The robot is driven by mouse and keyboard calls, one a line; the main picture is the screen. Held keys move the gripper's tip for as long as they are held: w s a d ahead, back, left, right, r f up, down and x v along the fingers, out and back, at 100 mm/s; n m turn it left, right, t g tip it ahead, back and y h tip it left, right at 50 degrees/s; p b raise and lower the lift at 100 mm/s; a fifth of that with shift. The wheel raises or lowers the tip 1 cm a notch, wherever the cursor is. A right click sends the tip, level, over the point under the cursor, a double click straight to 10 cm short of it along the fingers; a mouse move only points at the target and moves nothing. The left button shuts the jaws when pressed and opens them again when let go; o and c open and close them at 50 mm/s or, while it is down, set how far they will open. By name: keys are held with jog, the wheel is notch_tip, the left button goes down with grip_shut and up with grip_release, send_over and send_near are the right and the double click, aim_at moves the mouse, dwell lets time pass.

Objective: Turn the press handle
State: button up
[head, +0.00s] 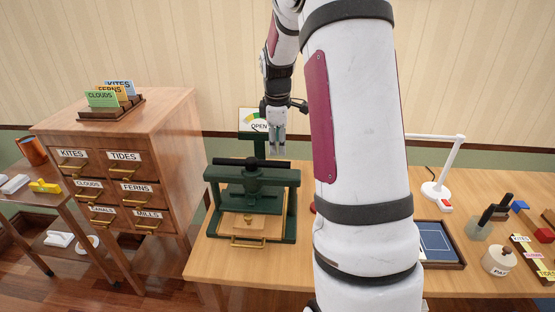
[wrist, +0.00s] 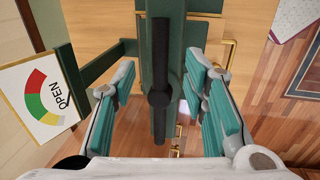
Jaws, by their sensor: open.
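The green press (head: 254,198) stands on the wooden table, left of the middle in the head view. Its press handle (head: 252,163) is a dark bar across the top on a central hub. In the wrist view the handle (wrist: 161,60) runs up and down the picture, between the fingers of my gripper (wrist: 163,110). The gripper is open, with teal pads on either side of the bar and clear gaps to both. In the head view my gripper (head: 277,143) is above and behind the handle's right part. A dial sign reading OPEN (head: 258,122) stands behind the press; it also shows in the wrist view (wrist: 38,93).
A wooden drawer cabinet (head: 185,118) stands left of the table. A white lamp (head: 436,189), a blue-topped tray (head: 441,246), a pen cup (head: 479,229) and a round knobbed item (head: 499,260) are on the right. My arm hides the table's middle.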

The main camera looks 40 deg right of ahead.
aim_at(279, 162)
jog(key=f, duration=0.5)
jog(key=w+d+f, duration=0.1)
jog(key=f, duration=0.2)
jog(key=shift+d+p, duration=0.1)
jog(key=shift+p, duration=0.25)
grip_shut()
